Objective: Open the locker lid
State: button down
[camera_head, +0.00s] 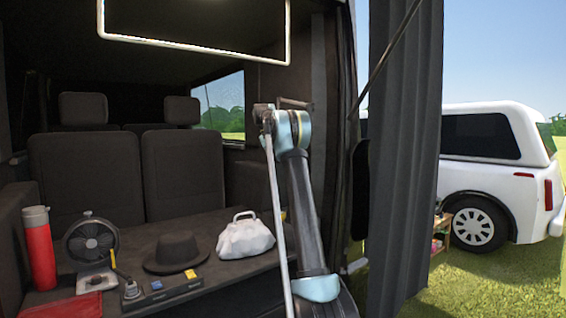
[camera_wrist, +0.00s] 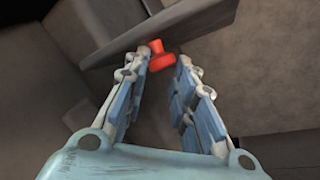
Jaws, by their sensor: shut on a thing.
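In the wrist view a small red knob (camera_wrist: 159,56) sits between the fingertips of my gripper (camera_wrist: 164,66), which is shut on it. A dark flat panel (camera_wrist: 185,24) with a thin edge lies just beyond the knob and looks like the locker lid. I cannot tell from this view how far it is open. In the head view my arm rises at the middle right, and the gripper itself is not clearly seen there. No lid can be clearly picked out in that view.
The van's rear deck holds a red flask (camera_head: 38,250), a fan (camera_head: 91,240), a black hat (camera_head: 177,252) and a white bag (camera_head: 246,238). Dark seats (camera_head: 85,180) stand behind. A grey curtain (camera_head: 405,150) hangs right of my arm, with a white vehicle (camera_head: 495,170) outside.

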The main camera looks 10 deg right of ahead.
jog(key=shift+g, duration=0.5)
jog(key=shift+w+a+f, duration=0.35)
jog(key=shift+w+a, duration=0.35)
jog(key=shift+w, duration=0.05)
jog(key=shift+w+a+f, duration=0.35)
jog(key=shift+w+a, duration=0.35)
jog(key=shift+w, duration=0.05)
jog(key=shift+d, duration=0.1)
jog(key=c, duration=1.3)
grip_release()
jog(key=shift+c, duration=0.2)
jog(key=shift+w+d+f, duration=0.15)
jog(key=shift+w, duration=0.1)
jog(key=shift+s, duration=0.1)
